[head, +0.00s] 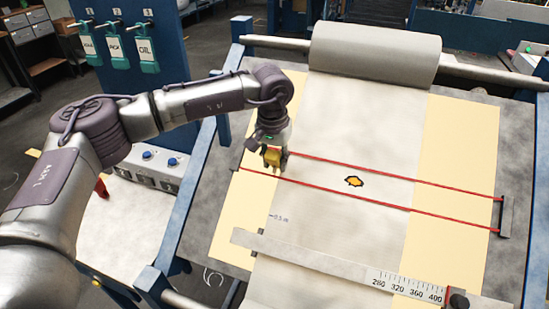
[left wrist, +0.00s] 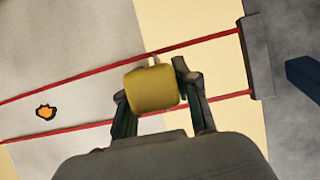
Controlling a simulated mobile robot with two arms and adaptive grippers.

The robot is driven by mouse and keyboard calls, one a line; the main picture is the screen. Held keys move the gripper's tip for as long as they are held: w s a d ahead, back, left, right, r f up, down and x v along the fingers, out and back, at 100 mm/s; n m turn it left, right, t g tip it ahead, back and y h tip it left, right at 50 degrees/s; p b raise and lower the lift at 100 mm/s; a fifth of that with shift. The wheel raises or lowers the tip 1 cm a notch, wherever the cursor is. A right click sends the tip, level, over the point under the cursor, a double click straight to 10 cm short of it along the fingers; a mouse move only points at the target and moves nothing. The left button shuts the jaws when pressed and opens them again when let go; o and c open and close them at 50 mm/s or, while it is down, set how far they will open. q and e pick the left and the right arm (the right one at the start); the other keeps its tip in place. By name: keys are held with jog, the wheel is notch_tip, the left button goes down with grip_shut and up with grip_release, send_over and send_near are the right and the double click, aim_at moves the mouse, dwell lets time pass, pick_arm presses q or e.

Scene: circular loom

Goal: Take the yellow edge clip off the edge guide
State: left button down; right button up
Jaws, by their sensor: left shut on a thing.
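My left gripper (head: 275,157) is shut on the yellow edge clip (head: 271,157), near the left edge of the pale fabric. In the left wrist view the clip (left wrist: 152,89) is a blocky yellow piece between the two fingers of the left gripper (left wrist: 158,92). There it overlaps the upper of two red lines (left wrist: 80,76); I cannot tell whether it touches anything below. A grey end bracket (left wrist: 258,55) holds the lines beside it. Which part is the edge guide is not clear. My right gripper is not in view.
The fabric (head: 335,215) runs from a roll (head: 375,55) down the table, with an orange black-edged mark (head: 354,181) between the lines. A ruler bar (head: 330,262) crosses the front. A control box (head: 155,165) and blue frame (head: 190,200) stand left.

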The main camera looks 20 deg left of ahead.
aim_at(271, 155)
pick_arm(q)
jog(key=shift+r, duration=0.15)
jog(key=shift+s+r+p, duration=0.3)
jog(key=shift+s+r, duration=0.45)
jog(key=shift+r, duration=0.2)
jog(key=shift+s+r+p, duration=0.25)
jog(key=shift+s+r, duration=0.45)
jog(key=shift+r, duration=0.25)
jog(key=shift+f, duration=0.1)
